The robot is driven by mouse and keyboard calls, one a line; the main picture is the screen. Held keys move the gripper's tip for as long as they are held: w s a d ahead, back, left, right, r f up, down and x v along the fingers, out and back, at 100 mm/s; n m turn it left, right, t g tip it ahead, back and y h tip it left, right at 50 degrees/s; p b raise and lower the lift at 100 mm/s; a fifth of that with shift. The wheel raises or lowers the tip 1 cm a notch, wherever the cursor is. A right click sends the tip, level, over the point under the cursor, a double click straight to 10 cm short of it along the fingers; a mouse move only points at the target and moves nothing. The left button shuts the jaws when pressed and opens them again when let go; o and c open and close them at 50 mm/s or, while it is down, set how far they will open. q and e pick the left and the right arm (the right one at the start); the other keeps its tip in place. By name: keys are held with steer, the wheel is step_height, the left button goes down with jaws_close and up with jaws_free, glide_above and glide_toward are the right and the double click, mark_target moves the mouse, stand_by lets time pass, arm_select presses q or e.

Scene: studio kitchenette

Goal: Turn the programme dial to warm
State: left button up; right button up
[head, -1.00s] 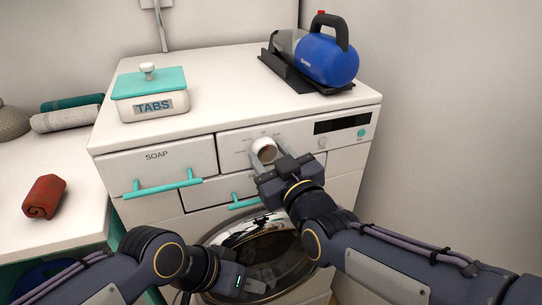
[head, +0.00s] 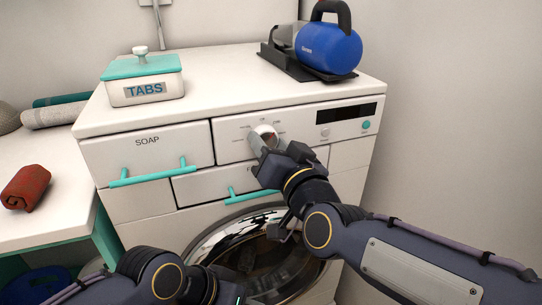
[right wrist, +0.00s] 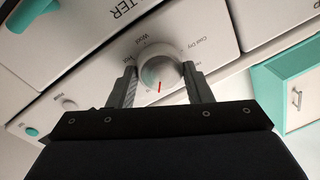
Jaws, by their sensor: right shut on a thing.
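The programme dial (head: 265,131) is a round white knob on the front panel of the white washing machine (head: 350,163). My right gripper (head: 264,144) is shut on the dial, with its fingers on opposite sides of the rim. In the right wrist view, the dial (right wrist: 159,68) sits between the two fingers of my right gripper (right wrist: 161,84). Its red mark points down in that picture, towards the gripper body. Small labels ring the dial; "Cool Dry" is legible, and I cannot make out warm. My left gripper (head: 238,296) is low at the bottom edge, mostly cut off.
The soap drawer (head: 147,152) is left of the dial, and a filter drawer (head: 205,185) is below it, both with turquoise handles. A dark display (head: 347,113) and buttons are to the right. A tabs box (head: 145,88) and a blue handheld cleaner (head: 330,48) stand on top.

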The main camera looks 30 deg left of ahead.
steer(key=m, duration=0.1)
steer(key=m+b, duration=0.1)
steer(key=m, duration=0.1)
steer(key=m+b, duration=0.1)
steer(key=m, duration=0.1)
steer(key=shift+f, duration=0.25)
steer(key=m+t+b, duration=0.1)
steer(key=m+b, duration=0.1)
steer(key=m, duration=0.3)
steer(key=shift+m, duration=0.4)
steer(key=shift+r, duration=0.1)
steer(key=o, duration=1)
steer(key=v, duration=0.7)
steer(key=shift+s+d, duration=0.2)
steer(key=shift+s, duration=0.15)
